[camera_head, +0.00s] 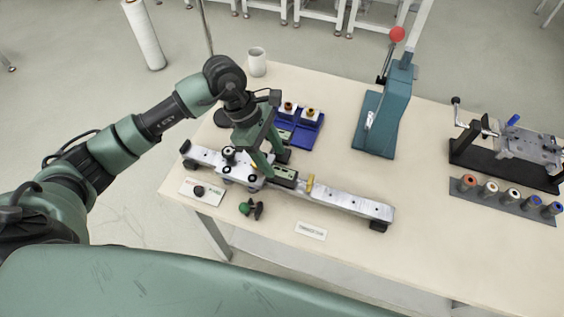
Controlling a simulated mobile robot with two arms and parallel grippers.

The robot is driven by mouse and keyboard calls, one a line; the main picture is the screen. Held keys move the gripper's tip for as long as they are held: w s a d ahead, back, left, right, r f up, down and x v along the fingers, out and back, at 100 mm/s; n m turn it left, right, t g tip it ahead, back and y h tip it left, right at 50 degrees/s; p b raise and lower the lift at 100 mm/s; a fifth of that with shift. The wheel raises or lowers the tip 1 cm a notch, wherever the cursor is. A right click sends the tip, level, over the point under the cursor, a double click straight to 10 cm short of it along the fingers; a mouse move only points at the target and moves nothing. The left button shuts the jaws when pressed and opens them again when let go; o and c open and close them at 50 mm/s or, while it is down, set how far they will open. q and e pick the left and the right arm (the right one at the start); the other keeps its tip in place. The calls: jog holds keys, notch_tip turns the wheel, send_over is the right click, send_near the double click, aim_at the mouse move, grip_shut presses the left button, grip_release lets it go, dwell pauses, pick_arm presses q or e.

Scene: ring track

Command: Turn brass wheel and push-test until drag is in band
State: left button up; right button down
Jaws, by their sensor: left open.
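A long silver rail (345,200) lies across the near part of the table on dark feet. A silver carriage plate (240,173) with dark round wheels sits on its left half. I cannot pick out the brass wheel for certain; parts of the carriage are hidden behind my gripper. My left gripper (273,168) is open, pointing down over the rail between carriage and block. I cannot tell whether it touches either. My right gripper is out of view.
A teal lever press (383,120), a black fixture (510,155) and a rack of several rollers (510,197) stand to the right. A green-and-black knob (251,208) lies in front of the rail.

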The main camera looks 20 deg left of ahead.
aim_at(282, 172)
pick_arm(q)
jog(key=shift+s+d+f+p, duration=0.2)
jog(key=shift+d+f, duration=0.15)
jog(key=shift+f, duration=0.3)
jog(key=shift+s+d+f+p, duration=0.2)
jog(key=shift+d+f, duration=0.1)
jog(key=shift+f, duration=0.3)
jog(key=shift+w+d+f, duration=0.15)
jog(key=shift+f, duration=0.35)
jog(key=shift+w+d+f, duration=0.15)
jog(key=shift+f, duration=0.3)
jog(key=shift+d+f, duration=0.1)
jog(key=shift+f, duration=0.2)
grip_shut()
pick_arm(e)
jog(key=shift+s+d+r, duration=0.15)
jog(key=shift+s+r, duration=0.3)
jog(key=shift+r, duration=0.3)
